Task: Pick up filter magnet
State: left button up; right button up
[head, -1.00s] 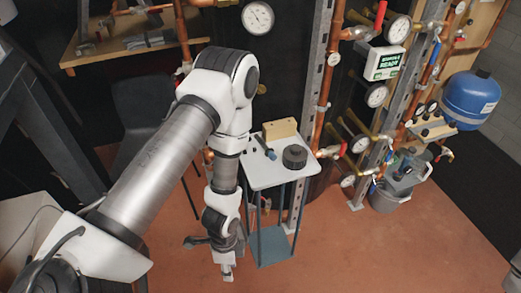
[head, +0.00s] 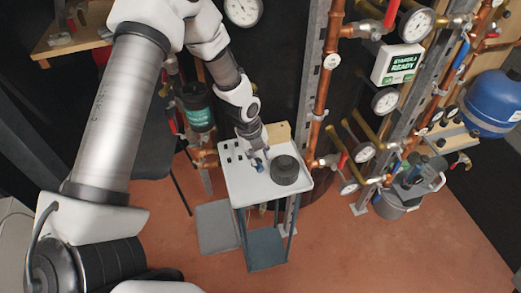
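My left gripper (head: 257,157) reaches down onto the small white-topped stand (head: 235,187). A small blue piece (head: 260,166) shows right at its fingertips, likely the end of the dark blue rod that I take to be the filter magnet. The rest of the rod is hidden behind the gripper. I cannot tell whether the fingers are closed around it or only beside it. A black round ribbed cap (head: 285,171) sits on the stand just right of the gripper. My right gripper is not in view.
A tan block (head: 278,132) stands at the back of the stand top, close to my gripper. Copper pipes with gauges (head: 385,100) rise behind and to the right. A grey bucket (head: 400,203) and a blue tank (head: 480,103) are farther right. The floor in front is clear.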

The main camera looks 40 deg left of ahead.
aim_at(259, 165)
pick_arm(q)
jog(key=s+f, duration=0.1)
jog(key=s, duration=0.2)
jog(key=shift+f+b, duration=0.4)
jog(key=w+f, duration=0.2)
jog(key=f, duration=0.1)
jog(key=shift+w+d+b, duration=0.1)
jog(key=shift+d+b, duration=0.1)
jog(key=shift+b, duration=0.1)
jog(key=shift+w+r, duration=0.1)
jog(key=shift+w, duration=0.05)
jog(key=shift+d+r, duration=0.1)
jog(key=shift+r, duration=0.05)
jog(key=shift+c, duration=0.2)
jog(key=shift+s, duration=0.25)
grip_shut()
jog(key=shift+w, duration=0.1)
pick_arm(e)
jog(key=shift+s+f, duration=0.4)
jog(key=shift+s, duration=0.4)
